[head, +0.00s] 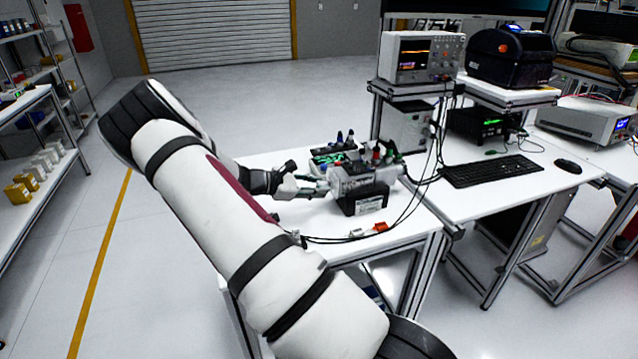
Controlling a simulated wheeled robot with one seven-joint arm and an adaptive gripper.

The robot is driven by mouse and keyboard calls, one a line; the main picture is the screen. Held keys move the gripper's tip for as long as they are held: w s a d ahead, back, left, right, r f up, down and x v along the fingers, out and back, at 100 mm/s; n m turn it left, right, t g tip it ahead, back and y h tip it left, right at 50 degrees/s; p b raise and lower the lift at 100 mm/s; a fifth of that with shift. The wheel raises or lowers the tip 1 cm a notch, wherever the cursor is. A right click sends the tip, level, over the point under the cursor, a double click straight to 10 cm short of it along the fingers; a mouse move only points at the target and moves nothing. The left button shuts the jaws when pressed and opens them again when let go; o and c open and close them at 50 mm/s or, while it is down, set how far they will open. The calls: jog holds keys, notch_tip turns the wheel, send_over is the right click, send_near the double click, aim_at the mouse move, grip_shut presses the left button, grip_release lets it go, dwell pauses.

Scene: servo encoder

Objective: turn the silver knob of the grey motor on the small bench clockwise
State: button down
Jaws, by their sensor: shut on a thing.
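The grey motor (357,183) sits on a black block on the small bench (395,228), near its right side in the head view. My gripper (322,188) reaches in from the left, with its fingertips at the left end of the motor. The silver knob is hidden between or behind the fingers, which are shut on it at the motor's end. Its exact angle cannot be told from here.
Cables and an orange connector (379,227) lie in front. An oscilloscope (422,57) stands at the back; a keyboard (491,171) lies on the table to the right. Shelves (40,150) are at the left.

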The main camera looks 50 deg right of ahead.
dwell(0.3)
jog(key=c, duration=1.2)
grip_release()
jog(key=shift+c, duration=0.2)
jog(key=shift+a, duration=0.1)
jog(key=v, duration=1.2)
jog(key=shift+s, duration=0.1)
